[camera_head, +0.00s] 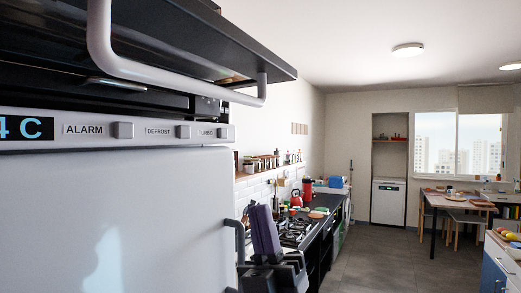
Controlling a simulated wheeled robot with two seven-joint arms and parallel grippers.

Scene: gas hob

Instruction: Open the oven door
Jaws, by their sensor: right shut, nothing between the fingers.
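The oven door (190,30) is the black slab at the top left. It juts out to the right above the white control panel, looks roughly level, and I see its underside. Its long grey bar handle (175,76) hangs below the slab. Dark space shows between the slab and the panel; the oven's inside is hidden. My right gripper (262,212) is low in the middle, with its dark fingers pointing up. It is shut and empty, below and apart from the bar handle. My left gripper is not in view.
A white appliance front (110,220) fills the lower left, with a labelled panel (165,130) and a grey side handle (238,235) close to my right gripper. Behind are the hob (297,230) and counter. Open floor (385,260) lies to the right, before a table (455,199).

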